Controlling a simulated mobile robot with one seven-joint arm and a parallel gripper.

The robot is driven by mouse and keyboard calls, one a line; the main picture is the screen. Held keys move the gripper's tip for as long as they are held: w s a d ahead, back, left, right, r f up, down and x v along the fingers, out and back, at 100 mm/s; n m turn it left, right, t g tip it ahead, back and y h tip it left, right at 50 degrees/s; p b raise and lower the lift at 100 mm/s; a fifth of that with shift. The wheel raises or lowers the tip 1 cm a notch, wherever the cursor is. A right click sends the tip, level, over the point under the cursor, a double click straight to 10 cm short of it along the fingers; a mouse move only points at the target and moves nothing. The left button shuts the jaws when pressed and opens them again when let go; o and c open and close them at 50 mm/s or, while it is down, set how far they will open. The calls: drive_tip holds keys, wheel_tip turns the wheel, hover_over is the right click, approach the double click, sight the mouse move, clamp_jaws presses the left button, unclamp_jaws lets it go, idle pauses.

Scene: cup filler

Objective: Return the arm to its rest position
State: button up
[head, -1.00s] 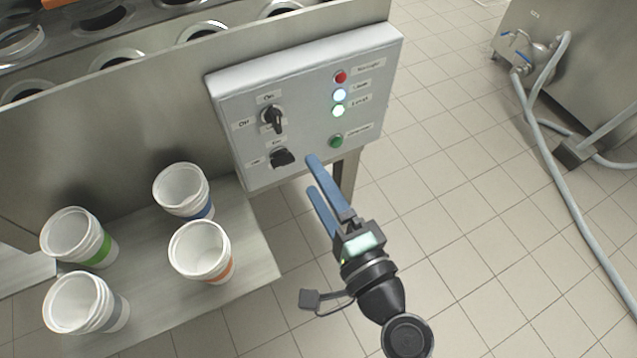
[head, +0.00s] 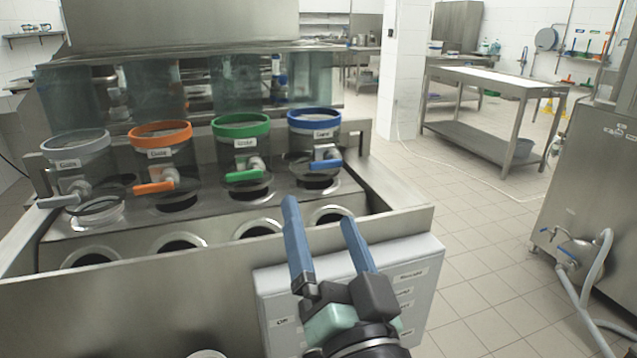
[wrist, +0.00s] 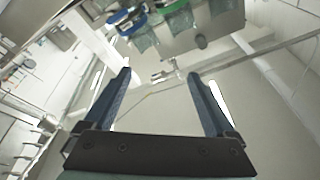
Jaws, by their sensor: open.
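My gripper (head: 318,208) has two blue fingers and is in the lower middle of the head view. The fingers stand apart with nothing between them. They point up and away, in front of the cup filler (head: 140,305) and over the top of its control panel (head: 425,305), which my arm partly hides. In the wrist view my gripper (wrist: 160,75) also shows open and empty, its fingers pointing up in the picture.
Grey, orange (head: 160,135), green (head: 241,125) and blue (head: 314,122) containers with taps stand on the filler, above a row of round holes. A steel table (head: 490,82) stands behind. At right is a steel machine (head: 590,180) with hoses. Tiled floor between is clear.

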drive_tip(key=s+a+r+n+t+h, duration=0.15)
drive_tip(key=s+r+t, duration=0.3)
drive_tip(key=r, duration=0.75)
drive_tip(key=s+d+r+n+t+h, duration=0.1)
drive_tip(key=s+r+n+t+h, duration=0.35)
drive_tip(key=r, duration=0.85)
wheel_tip(320, 180, up, 22)
drive_tip(key=m+g+y+p, duration=0.1)
drive_tip(key=m+g+p, duration=0.1)
drive_tip(key=p, duration=2.1)
drive_tip(key=shift+s+a+r+p, duration=0.2)
drive_tip(key=shift+s+p, duration=0.1)
drive_tip(key=shift+s, duration=0.1)
